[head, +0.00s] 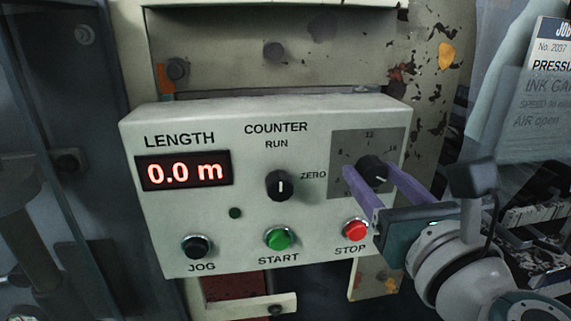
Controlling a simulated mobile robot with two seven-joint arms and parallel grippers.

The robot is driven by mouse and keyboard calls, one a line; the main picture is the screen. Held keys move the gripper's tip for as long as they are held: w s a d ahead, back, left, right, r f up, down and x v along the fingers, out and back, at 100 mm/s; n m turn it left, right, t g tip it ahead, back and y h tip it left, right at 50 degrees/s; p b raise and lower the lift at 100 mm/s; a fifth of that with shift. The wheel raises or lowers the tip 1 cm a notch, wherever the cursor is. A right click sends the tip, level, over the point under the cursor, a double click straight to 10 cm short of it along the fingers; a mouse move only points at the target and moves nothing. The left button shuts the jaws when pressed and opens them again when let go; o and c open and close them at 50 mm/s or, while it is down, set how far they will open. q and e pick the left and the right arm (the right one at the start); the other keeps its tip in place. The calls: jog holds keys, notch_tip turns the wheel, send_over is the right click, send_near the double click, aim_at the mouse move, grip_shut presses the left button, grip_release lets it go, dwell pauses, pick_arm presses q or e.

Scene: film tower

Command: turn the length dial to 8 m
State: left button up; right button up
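The length dial (372,167) is a black knob on a dark grey square plate at the right of the control panel. Its white pointer mark faces the lower right. My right gripper (370,171) comes from the lower right, with one purple finger on each side of the knob. Whether the fingers touch the knob is not clear. The red display (184,173) under LENGTH reads 0.0 m. My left gripper is not in view.
A COUNTER knob (280,185) sits left of the dial. Black JOG (197,247), green START (278,238) and red STOP (356,230) buttons line the panel's lower part, STOP close to my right gripper. A printed card (550,50) is at the upper right.

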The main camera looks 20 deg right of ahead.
grip_shut()
